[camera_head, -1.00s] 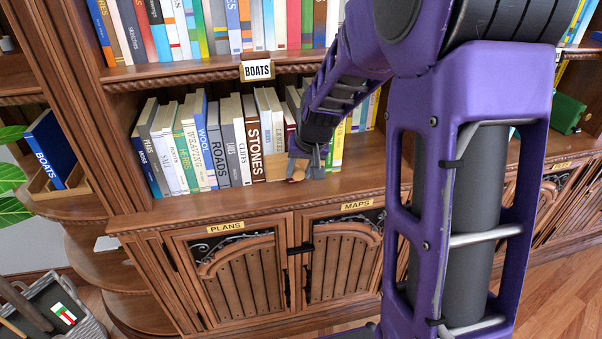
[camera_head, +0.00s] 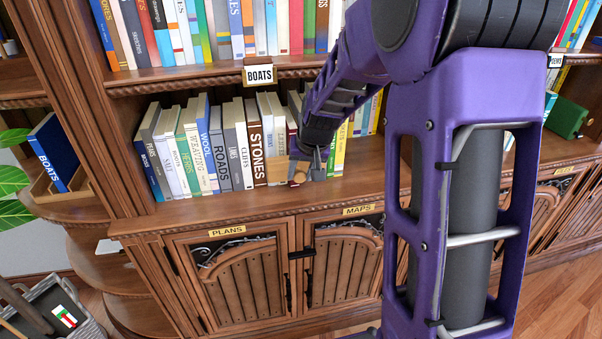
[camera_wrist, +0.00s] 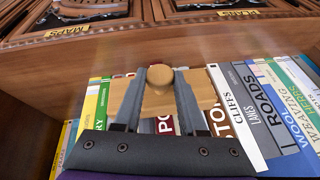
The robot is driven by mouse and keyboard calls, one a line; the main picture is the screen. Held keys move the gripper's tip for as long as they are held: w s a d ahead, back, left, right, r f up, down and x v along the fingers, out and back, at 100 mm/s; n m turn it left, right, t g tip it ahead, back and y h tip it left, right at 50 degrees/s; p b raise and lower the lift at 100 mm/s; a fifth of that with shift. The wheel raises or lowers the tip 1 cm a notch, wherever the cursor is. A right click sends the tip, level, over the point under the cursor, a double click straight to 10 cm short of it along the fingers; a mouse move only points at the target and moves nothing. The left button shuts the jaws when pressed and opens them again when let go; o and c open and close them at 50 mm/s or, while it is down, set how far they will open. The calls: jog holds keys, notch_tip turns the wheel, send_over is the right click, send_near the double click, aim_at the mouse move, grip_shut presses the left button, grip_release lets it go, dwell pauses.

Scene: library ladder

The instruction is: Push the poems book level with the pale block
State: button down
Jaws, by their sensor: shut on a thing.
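The pale block (camera_wrist: 205,88) is a light wooden piece with a round knob (camera_wrist: 160,78), standing against the spines in the wrist view. It also shows in the head view (camera_head: 275,168), right of the Stones book. My gripper (camera_wrist: 158,76) has its two fingers closed around the knob; it also shows in the head view (camera_head: 302,173). The poems book (camera_wrist: 165,126) is a red spine behind the block and between my fingers, with only "PO" readable. Its red upper part shows in the head view (camera_head: 291,122). How far its spine stands from the block's face is hidden.
The brown Stones book (camera_head: 256,150) stands to the left in the head view, in a row with several others. Yellow and green books (camera_wrist: 92,105) stand on the other side. A bare shelf strip (camera_head: 220,205) runs in front. The BOATS-labelled shelf (camera_head: 200,78) is above.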

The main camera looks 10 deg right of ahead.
jog(key=shift+w+r, duration=0.1)
jog(key=shift+w, duration=1.2)
jog(key=shift+s, duration=0.1)
jog(key=s+b, duration=0.1)
jog(key=s, duration=0.5)
jog(key=shift+s+b, duration=0.35)
jog(key=shift+s, duration=0.05)
dwell(1.3)
